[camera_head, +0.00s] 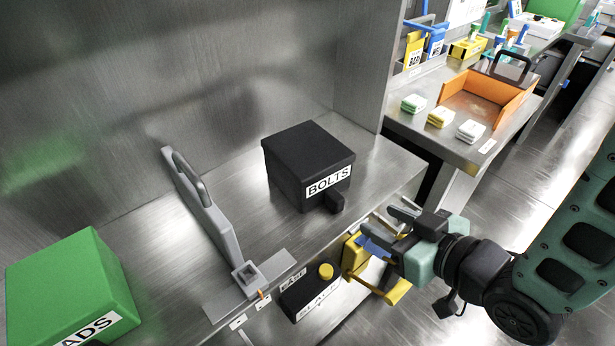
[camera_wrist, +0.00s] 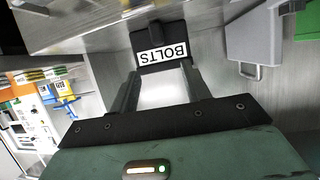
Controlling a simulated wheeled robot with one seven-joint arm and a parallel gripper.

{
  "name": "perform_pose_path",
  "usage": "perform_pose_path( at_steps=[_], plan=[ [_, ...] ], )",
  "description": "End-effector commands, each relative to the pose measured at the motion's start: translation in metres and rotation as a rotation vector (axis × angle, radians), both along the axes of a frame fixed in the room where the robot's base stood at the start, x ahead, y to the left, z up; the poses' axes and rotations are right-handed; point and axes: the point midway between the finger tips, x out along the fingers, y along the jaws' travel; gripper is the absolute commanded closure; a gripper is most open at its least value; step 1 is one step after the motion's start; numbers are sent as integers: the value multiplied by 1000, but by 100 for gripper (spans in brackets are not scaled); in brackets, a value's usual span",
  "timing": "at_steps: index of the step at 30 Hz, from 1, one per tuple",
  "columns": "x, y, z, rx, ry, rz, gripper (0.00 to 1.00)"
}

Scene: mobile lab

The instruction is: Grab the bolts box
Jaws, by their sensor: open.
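The bolts box (camera_head: 305,163) is a black box with a white BOLTS label and a small black handle on its front. It stands on a steel shelf, near the right end. It also shows in the wrist view (camera_wrist: 158,36), upside down, beyond the fingertips. My gripper (camera_head: 385,222) is in front of the shelf edge, to the right of the box and apart from it. In the wrist view my gripper's two fingers (camera_wrist: 162,85) are spread with nothing between them, roughly in line with the box's label.
A grey upright holder with a handle (camera_head: 207,205) stands left of the box. A green box (camera_head: 70,285) is at the far left. A black container with a yellow knob (camera_head: 310,292) sits below the shelf edge. An orange tray (camera_head: 490,98) stands on the right bench.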

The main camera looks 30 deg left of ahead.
Motion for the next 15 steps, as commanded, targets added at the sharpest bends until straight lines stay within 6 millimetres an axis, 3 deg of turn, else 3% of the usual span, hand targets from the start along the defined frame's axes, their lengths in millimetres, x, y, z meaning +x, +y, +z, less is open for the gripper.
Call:
perform_pose_path(
  at_steps=[15],
  plan=[
    [29,55,-25,0,1,0,53]
  ],
)
